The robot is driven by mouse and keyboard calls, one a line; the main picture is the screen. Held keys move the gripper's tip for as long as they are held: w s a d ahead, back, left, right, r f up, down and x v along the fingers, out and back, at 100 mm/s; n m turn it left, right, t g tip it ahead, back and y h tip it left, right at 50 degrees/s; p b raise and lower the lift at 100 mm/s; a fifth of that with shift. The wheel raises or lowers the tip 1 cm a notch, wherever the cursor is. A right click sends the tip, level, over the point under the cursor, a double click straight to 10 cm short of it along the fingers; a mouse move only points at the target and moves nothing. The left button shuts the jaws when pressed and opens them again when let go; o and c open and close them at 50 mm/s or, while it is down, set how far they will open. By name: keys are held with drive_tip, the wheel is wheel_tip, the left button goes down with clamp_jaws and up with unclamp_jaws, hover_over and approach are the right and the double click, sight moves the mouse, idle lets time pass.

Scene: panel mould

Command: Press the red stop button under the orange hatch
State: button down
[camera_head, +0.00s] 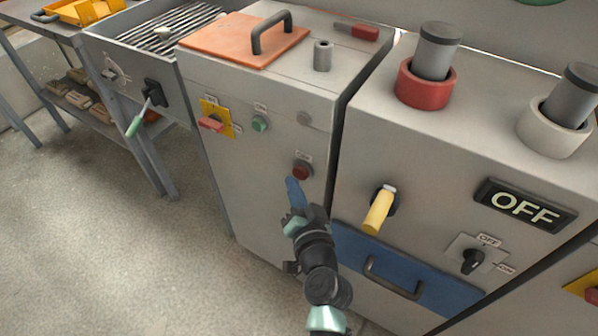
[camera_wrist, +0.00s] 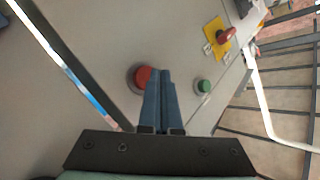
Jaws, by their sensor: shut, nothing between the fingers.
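The orange hatch (camera_head: 238,40), with a dark handle, lies closed on top of a grey cabinet (camera_head: 255,190). On that cabinet's front is a round red button (camera_head: 301,170) in a dark collar, under a small label. My gripper (camera_head: 293,183) is shut and empty, its blue fingers just below and slightly left of the button in the head view. In the wrist view the red button (camera_wrist: 143,77) shows left of the fingertips (camera_wrist: 160,73), which cover its right edge. I cannot tell whether they touch it.
A green button (camera_head: 260,124) and a red switch (camera_head: 211,125) on a yellow plate share the front. The right-hand cabinet has a yellow lever (camera_head: 379,210), a blue drawer (camera_head: 400,270) and an OFF sign (camera_head: 525,206). Floor at left is clear.

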drive_tip(key=shift+s+a, duration=0.1)
drive_tip(key=s+a, duration=0.1)
drive_tip(key=s, duration=0.1)
drive_tip(key=s+a+p, duration=0.1)
drive_tip(key=s+a, duration=0.1)
drive_tip(key=shift+p, duration=0.3)
idle(0.9)
